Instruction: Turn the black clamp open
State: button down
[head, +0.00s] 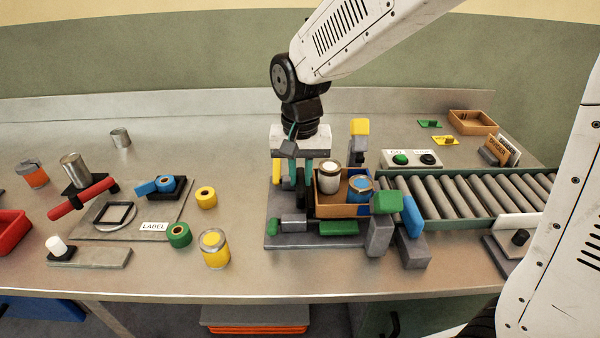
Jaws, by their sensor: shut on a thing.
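My gripper (302,180) points down at the back left of a grey fixture (275,241). Its teal fingers are closed on the black clamp (311,205), of which only a dark strip shows beside the crate's left wall. The fingers and nearby grey blocks hide most of the clamp, so its exact angle cannot be told. A brown crate (338,211) sits in the fixture, holding a can with a white top (328,178) and a can with a blue top (360,188).
Yellow (360,127), green (388,202) and blue (412,217) clamp parts stand around the crate. A roller conveyor (470,194) runs off to the right. A yellow-labelled can (214,250) and tape rolls (179,235) are left of the fixture.

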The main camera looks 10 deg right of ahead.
aim_at(303, 179)
jog(key=c, duration=1.4)
grip_release()
jog(key=shift+o, duration=0.2)
jog(key=shift+r, duration=3.95)
jog(key=shift+s+d+r, duration=0.1)
jog(key=shift+d, duration=0.1)
jog(key=shift+n+t, duration=0.5)
jog(key=shift+n, duration=0.3)
jog(key=s+d+r, duration=0.1)
jog(key=s+d, duration=0.3)
jog(key=s, duration=0.1)
jog(key=s+d+r, duration=0.1)
jog(key=s+d, duration=0.3)
jog(key=s, duration=0.1)
jog(key=s+d+r, duration=0.1)
jog(key=s+d, duration=0.3)
jog(key=s, duration=0.1)
jog(key=shift+s+d+r, duration=0.1)
jog(key=shift+s+d, duration=0.1)
jog(key=shift+s, duration=0.05)
jog(key=s+d+f, duration=0.2)
jog(key=s, duration=0.4)
jog(key=shift+s+d+n, duration=0.25)
jog(key=shift+s+n, duration=0.15)
